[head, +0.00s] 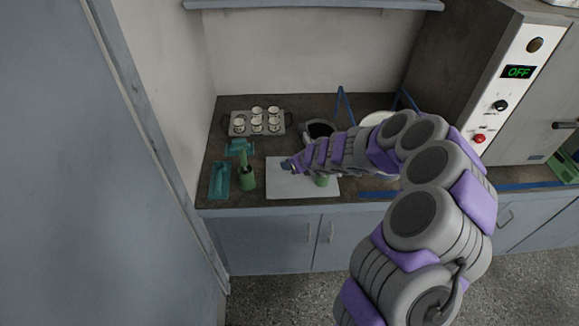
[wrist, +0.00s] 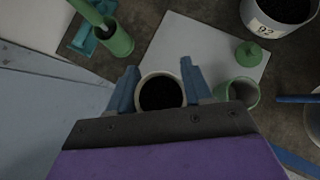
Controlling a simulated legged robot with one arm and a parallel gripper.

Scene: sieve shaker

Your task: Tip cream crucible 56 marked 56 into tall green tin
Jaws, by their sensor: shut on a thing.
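My gripper (wrist: 160,85) is shut on a cream crucible (wrist: 161,76), held between its two blue fingers. The crucible is seen from above with dark material inside; its mark does not show. In the head view my gripper (head: 288,165) is over the left part of the white board, and the crucible cannot be made out. An open green tin (wrist: 239,96) stands to the right of the gripper in the wrist view, apart from the crucible. It also shows in the head view (head: 321,182), partly hidden beneath my arm.
A green lid (wrist: 249,54) lies on the white board (wrist: 182,42). A green pot with a handled tool (head: 247,181) and a teal tray (head: 219,181) stand left. A pot marked 92 (wrist: 262,24) and a rack (head: 273,128) of several cups stand behind.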

